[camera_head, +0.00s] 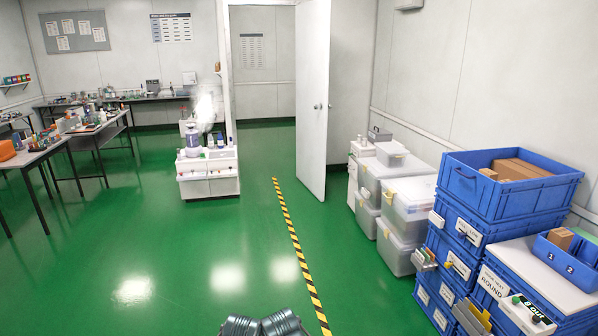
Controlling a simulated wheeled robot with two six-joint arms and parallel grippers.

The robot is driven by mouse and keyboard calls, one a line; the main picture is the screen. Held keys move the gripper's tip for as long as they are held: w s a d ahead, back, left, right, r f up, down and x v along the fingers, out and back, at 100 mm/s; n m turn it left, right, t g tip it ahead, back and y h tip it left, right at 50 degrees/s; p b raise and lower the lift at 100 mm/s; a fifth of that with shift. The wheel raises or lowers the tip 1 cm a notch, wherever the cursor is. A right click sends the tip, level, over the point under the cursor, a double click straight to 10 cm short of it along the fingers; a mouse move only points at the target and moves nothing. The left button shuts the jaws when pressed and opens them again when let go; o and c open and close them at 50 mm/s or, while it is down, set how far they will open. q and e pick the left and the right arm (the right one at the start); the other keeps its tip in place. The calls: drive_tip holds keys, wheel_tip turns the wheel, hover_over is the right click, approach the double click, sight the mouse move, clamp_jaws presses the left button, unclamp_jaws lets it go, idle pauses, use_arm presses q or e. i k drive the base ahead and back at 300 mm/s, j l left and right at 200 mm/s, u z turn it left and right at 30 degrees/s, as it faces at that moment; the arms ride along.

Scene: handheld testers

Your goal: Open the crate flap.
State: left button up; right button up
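Blue crates stand stacked at the right. The top crate (462,183) is open at the top, with brown cardboard boxes (520,168) inside. Lower blue crates (440,250) carry white labels on their fronts. A lower stack beside them has a white top (540,272), and a blue bin (570,262) marked 1 and 2 sits on it. I cannot tell which part is the crate flap or whether it is open. Grey ribbed parts at the bottom edge seem to be mine. Neither gripper can be made out.
Clear storage boxes (405,208) stand left of the crates. A white door (313,100) stands open. A white cart (207,173) and tables (95,135) are further left. A yellow-black floor stripe (292,235) runs past the middle. The green floor (190,260) is clear.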

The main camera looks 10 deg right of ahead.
sight(468, 185)
drive_tip(key=i+z, duration=0.4)
drive_tip(key=i, duration=0.25)
drive_tip(key=i+j+z, duration=0.25)
drive_tip(key=i+z, duration=0.15)
drive_tip(key=i, duration=0.25)
drive_tip(key=i+l+z, duration=0.1)
drive_tip(key=i+z, duration=0.15)
drive_tip(key=z, duration=0.15)
drive_tip(key=i+z, duration=0.45)
drive_tip(key=z, duration=0.3)
drive_tip(key=i+j+z, duration=0.15)
drive_tip(key=z, duration=0.2)
drive_tip(key=i+j+z, duration=0.2)
drive_tip(key=i+z, duration=0.25)
drive_tip(key=i+j, duration=0.05)
drive_tip(key=i, duration=0.05)
